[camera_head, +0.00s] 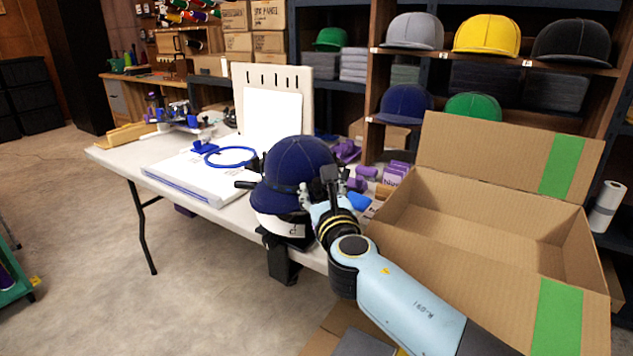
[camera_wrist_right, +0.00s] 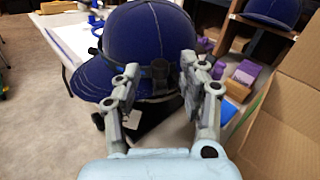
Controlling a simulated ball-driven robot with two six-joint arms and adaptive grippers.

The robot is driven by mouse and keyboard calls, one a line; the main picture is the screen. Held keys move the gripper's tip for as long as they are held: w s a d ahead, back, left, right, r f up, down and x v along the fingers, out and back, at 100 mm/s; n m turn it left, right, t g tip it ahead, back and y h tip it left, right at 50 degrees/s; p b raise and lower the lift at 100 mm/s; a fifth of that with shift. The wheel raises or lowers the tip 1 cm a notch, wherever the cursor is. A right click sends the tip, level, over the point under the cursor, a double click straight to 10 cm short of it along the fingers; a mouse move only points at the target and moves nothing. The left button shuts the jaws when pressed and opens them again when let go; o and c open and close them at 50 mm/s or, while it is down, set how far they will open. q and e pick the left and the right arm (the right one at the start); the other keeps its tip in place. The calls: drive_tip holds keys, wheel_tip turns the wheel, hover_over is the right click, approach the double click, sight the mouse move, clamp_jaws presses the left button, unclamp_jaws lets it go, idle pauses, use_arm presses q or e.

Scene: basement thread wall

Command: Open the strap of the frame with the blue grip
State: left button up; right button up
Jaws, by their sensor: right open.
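A navy cap (camera_head: 296,163) with pale stitching sits on a holder at the front edge of the white table; it also fills the top middle of the right wrist view (camera_wrist_right: 148,35). A dark strap (camera_wrist_right: 128,80) runs around the cap just above its brim. A black upright latch piece (camera_wrist_right: 160,73) stands on the strap. My right gripper (camera_head: 317,190) is open at the cap's right side; in the wrist view its fingers (camera_wrist_right: 159,68) stand on either side of the latch piece. I cannot tell whether they touch it. No blue grip is clearly visible. My left gripper is out of view.
A blue hoop (camera_head: 230,148) lies on the white table (camera_head: 122,155) behind the cap. Purple spools (camera_head: 366,172) and small boxes stand right of it. A large open carton (camera_head: 490,222) flanks my right arm. Shelves with caps (camera_head: 486,36) stand behind.

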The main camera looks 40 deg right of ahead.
drive_tip(key=x, duration=0.2)
drive_tip(key=shift+w+d, duration=0.15)
drive_tip(key=shift+w, duration=0.25)
drive_tip(key=c, duration=0.8)
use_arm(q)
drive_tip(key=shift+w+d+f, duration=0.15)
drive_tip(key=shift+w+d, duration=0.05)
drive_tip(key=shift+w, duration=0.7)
use_arm(e)
clamp_jaws()
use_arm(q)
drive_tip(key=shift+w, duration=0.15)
